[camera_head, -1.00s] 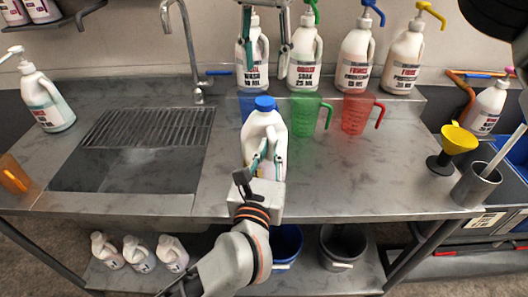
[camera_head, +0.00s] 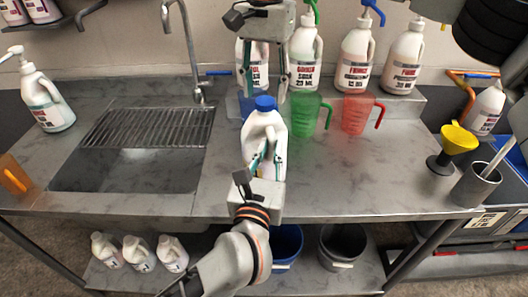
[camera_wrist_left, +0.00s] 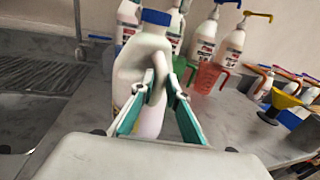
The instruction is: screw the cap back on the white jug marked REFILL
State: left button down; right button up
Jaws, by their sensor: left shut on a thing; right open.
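The white jug (camera_head: 264,126) stands upright on the steel counter; its REFILL marking cannot be read. A blue cap (camera_head: 265,103) sits on its mouth; how tightly cannot be told. Both show in the left wrist view, the jug (camera_wrist_left: 143,62) and the cap (camera_wrist_left: 155,17). My left gripper (camera_head: 266,148) is shut on the jug's near side, at its handle; its green-padded fingers (camera_wrist_left: 160,90) show in the left wrist view. My right gripper (camera_head: 264,93) is open, pointing down, its fingers just above and either side of the cap in the picture. I see no contact.
Several pump bottles (camera_head: 356,62) line the back ledge. A blue jug, mostly hidden, a green measuring jug (camera_head: 304,118) and a red one (camera_head: 356,115) stand near the white jug. A sink (camera_head: 130,170) lies left, a yellow funnel (camera_head: 458,139) right.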

jog(key=shift+f, duration=1)
